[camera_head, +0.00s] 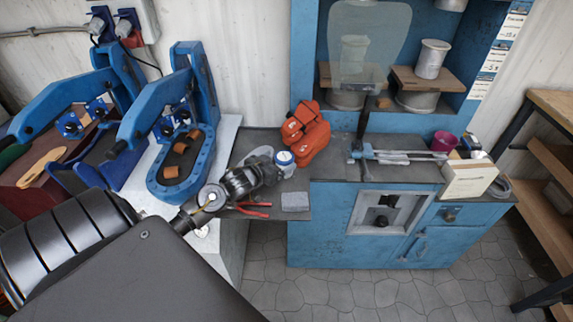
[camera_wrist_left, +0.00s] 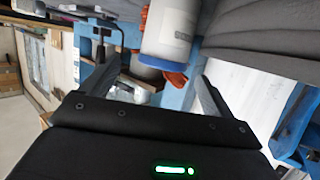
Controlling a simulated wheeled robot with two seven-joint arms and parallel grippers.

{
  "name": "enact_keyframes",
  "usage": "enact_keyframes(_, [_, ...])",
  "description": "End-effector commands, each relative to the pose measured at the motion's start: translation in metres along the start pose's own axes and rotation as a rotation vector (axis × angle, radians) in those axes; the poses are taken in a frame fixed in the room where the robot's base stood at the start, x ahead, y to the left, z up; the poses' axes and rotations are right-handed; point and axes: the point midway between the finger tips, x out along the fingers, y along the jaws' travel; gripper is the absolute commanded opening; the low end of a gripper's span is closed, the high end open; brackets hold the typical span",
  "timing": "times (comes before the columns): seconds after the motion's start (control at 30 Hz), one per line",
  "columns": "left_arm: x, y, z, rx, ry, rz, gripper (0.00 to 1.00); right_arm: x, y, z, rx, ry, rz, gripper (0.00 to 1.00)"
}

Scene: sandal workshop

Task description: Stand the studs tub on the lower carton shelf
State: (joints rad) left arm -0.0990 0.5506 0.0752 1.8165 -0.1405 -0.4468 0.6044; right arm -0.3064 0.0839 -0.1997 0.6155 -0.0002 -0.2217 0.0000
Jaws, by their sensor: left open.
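The studs tub appears to be the small white tub with a blue lid (camera_head: 284,159) on the dark bench top, beside the orange pieces. In the left wrist view the white tub (camera_wrist_left: 171,30) shows large, with its blue rim towards the gripper, in line with the gap between the fingers. My left gripper (camera_head: 270,167) is open, just left of the tub; I cannot tell whether a finger touches it. A wooden shelf rack (camera_head: 553,180) stands at the right edge, only partly in view; no cartons show on it. My right gripper is not in view.
Orange pieces (camera_head: 305,134) lie right behind the tub. Red-handled pliers (camera_head: 252,211) and a grey block (camera_head: 295,202) lie in front. A blue cabinet (camera_head: 330,225) carries a metal tool, a magenta cup (camera_head: 444,142) and a cream box (camera_head: 468,179). Blue presses (camera_head: 184,150) stand left. The floor is clear.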

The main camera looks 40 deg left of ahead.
Motion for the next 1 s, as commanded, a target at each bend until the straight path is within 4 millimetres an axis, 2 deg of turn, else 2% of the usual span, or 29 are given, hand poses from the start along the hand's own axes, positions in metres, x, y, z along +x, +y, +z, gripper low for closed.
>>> enact_keyframes(0.1, [0.002,0.001,0.000,0.001,0.000,0.001,0.88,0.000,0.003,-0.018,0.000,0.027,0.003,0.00])
enact_keyframes(0.2, [0.007,-0.001,-0.001,0.000,0.000,0.000,0.88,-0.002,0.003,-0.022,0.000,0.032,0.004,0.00])
enact_keyframes(0.53, [0.049,-0.004,0.001,0.001,0.000,0.002,0.88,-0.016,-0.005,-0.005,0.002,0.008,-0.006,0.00])
enact_keyframes(0.83, [0.054,-0.004,0.002,0.002,0.000,0.002,0.88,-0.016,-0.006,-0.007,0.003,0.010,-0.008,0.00])
enact_keyframes(0.87, [0.054,-0.004,0.002,0.002,0.000,0.002,0.87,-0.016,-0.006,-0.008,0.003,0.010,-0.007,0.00])
enact_keyframes(1.0, [0.054,-0.004,0.002,0.002,0.000,0.003,0.68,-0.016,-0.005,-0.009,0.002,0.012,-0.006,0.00])
